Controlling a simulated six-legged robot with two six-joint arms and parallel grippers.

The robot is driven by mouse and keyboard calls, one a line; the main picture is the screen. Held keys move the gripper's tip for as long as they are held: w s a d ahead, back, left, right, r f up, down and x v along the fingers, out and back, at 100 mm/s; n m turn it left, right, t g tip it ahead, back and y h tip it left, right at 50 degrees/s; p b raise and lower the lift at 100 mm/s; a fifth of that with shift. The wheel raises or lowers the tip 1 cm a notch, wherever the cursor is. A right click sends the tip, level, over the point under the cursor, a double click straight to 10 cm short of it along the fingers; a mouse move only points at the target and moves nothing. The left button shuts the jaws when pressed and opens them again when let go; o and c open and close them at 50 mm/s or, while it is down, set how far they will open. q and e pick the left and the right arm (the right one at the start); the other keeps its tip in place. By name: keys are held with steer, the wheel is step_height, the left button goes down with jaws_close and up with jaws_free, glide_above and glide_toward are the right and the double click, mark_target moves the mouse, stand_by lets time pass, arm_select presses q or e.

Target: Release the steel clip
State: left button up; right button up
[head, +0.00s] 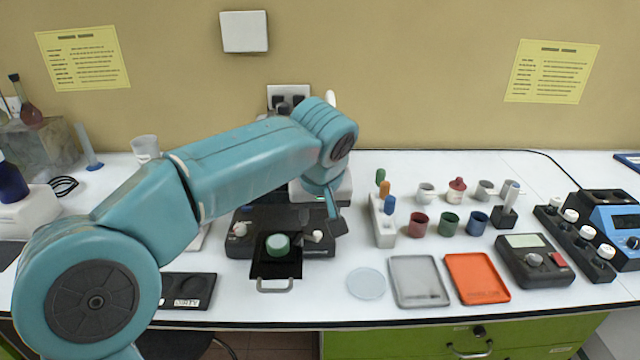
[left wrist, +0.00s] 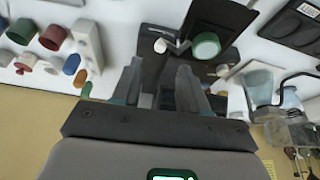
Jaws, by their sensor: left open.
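A black instrument (head: 262,218) stands on the white bench in the middle of the head view, with a green-topped round piece (head: 278,243) on its front plate. It also shows in the left wrist view, with the green piece (left wrist: 206,45) and a pale knob on a short arm (left wrist: 161,45). I cannot tell for sure which part is the steel clip; it is small or hidden. My left gripper (head: 333,212) is over the instrument's right side, beside a pale knob (head: 317,235). In the left wrist view its fingers (left wrist: 158,80) are apart, with nothing visible between them. My right gripper is not in view.
A white rack with coloured-topped items (head: 383,222) stands close right of the gripper. Several cups, a grey tray (head: 418,282) and an orange tray (head: 477,278) lie further right. A black tray (head: 186,290) is at front left. Bare bench shows around the clear dish (head: 366,283).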

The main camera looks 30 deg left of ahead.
arm_select(q)
steer(key=p+v, duration=0.1)
steer(key=v, duration=0.9)
